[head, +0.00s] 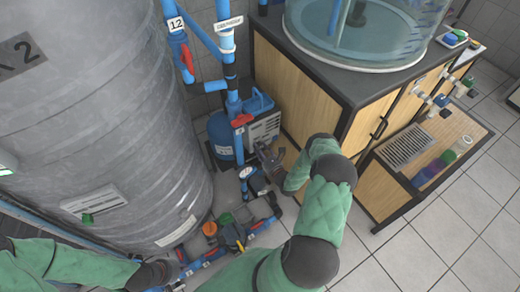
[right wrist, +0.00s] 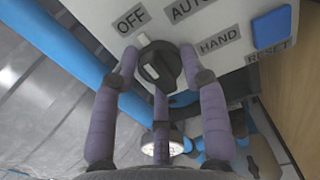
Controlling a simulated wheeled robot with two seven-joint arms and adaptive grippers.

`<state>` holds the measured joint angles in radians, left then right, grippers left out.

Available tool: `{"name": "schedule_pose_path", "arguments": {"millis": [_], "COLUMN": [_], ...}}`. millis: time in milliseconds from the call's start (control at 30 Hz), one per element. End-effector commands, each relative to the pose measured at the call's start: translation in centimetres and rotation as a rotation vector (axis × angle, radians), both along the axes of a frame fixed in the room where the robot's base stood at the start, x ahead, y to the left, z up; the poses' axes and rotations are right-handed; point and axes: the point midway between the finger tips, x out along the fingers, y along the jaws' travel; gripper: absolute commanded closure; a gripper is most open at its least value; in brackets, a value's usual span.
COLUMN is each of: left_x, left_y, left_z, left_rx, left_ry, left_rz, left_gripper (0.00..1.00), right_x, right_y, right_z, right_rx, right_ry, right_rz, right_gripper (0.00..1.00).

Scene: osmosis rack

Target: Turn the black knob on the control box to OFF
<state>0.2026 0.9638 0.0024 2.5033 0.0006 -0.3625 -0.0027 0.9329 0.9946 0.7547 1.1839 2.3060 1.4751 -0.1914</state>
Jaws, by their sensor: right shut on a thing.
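The control box (head: 264,128) is a pale panel low beside the cabinet. In the right wrist view its panel carries the labels OFF (right wrist: 131,19), AUTO, HAND and RESET. The black knob (right wrist: 160,66) sits below OFF and AUTO, with a white mark at its upper-left edge on the side of OFF. My right gripper (right wrist: 159,62) has its fingers around the knob, one on each side and one below. It also shows in the head view (head: 268,160), in front of the box. My left gripper (head: 166,276) is at the bottom left by the tank; its fingers are unclear.
A blue square button (right wrist: 271,27) is right of the knob. A large grey tank (head: 90,110) fills the left. Blue pipes with red valve handles (head: 242,120) stand close to the box. A wooden cabinet (head: 290,85) is to the right. Tiled floor is free at lower right.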

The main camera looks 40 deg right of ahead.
Motion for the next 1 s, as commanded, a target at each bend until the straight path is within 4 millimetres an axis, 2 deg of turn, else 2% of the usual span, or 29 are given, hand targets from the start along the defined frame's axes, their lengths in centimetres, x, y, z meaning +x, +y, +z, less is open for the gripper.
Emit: {"name": "schedule_pose_path", "arguments": {"millis": [33,500,533,600,1000], "left_x": [0.00,0.00,0.00,0.00,0.01], "left_y": [-0.01,0.00,0.00,0.00,0.00], "left_z": [-0.07,-0.08,-0.08,-0.08,-0.03], "left_rx": [0.000,0.000,0.000,0.000,0.000], "left_ry": [0.000,0.000,0.000,0.000,0.000], "left_rz": [0.000,0.000,0.000,0.000,0.000], "left_gripper": [1.00,1.00,1.00,1.00,1.00], "right_x": [-0.52,-0.58,-0.58,-0.57,-0.61], "right_y": [0.55,0.48,0.48,0.45,0.13], "right_z": [-1.00,-1.04,-1.04,-1.01,-0.44], "right_rx": [0.008,-0.004,-0.004,-0.004,-0.014], "right_ry": [0.024,0.027,0.027,0.026,0.014], "right_rz": [0.000,-0.002,-0.002,-0.003,-0.002], "right_gripper": [0.89,0.89,0.50,0.33,0.33]}}
